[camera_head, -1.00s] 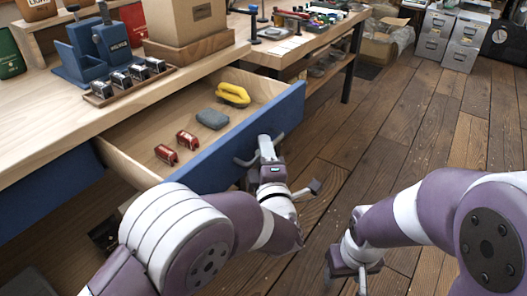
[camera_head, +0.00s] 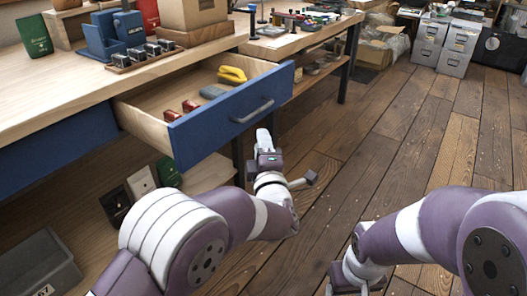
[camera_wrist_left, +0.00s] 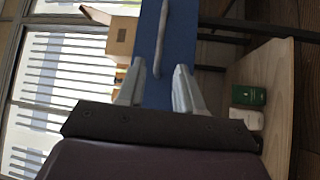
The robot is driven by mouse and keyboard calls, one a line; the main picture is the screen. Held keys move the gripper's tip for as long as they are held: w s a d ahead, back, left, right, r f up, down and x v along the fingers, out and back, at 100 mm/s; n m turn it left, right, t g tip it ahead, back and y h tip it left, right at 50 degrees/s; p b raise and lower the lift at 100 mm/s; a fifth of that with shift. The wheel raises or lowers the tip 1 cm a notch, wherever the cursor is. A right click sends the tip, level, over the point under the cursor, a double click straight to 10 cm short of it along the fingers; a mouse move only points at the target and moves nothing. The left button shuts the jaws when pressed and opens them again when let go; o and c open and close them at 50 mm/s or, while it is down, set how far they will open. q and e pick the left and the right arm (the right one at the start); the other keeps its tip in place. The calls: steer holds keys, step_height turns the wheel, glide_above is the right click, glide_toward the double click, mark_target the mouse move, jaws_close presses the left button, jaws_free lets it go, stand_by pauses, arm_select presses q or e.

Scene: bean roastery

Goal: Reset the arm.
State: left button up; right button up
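My left gripper (camera_head: 264,140) is in front of and below the blue drawer front (camera_head: 232,112), apart from its metal handle (camera_head: 252,110). In the left wrist view the two fingers of the left gripper (camera_wrist_left: 157,90) stand wide apart with nothing held between them. The handle (camera_wrist_left: 161,40) shows ahead, beyond the fingertips. My right gripper (camera_head: 350,280) is low at the bottom of the head view, over the floor; its fingers are not clear.
The drawer stands open and holds a yellow object (camera_head: 232,74), a grey block (camera_head: 212,92) and two red items (camera_head: 190,106). Bags stand on a shelf below the bench. A grey crate (camera_head: 38,262) is at lower left. The wooden floor (camera_head: 400,140) at right is clear.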

arm_select(q)
steer(key=shift+f, duration=0.1)
steer(key=s+d+f+m+g+h, duration=0.2)
steer(key=s+f+m+g+h, duration=0.15)
steer(key=f+m, duration=0.25)
steer(key=s+d+f+m+g+h, duration=0.2)
steer(key=f+m+g, duration=0.2)
steer(key=f+m, duration=0.2)
steer(key=s+a+f+m+g+p, duration=0.1)
steer(key=s+a+f+m+g, duration=0.2)
steer(key=s+a+g, duration=0.15)
steer(key=s+a+r+m+g+y+p, duration=0.2)
steer(key=s+a+m+g+y+p, duration=0.3)
steer(key=s+a, duration=1.35)
step_height(320, 180, up, 38)
steer(key=a+n+g+h+p, duration=0.1)
steer(key=n+p, duration=0.1)
steer(key=p, duration=3.3)
steer(key=shift+w+a+f, duration=0.25)
steer(key=shift+w, duration=0.15)
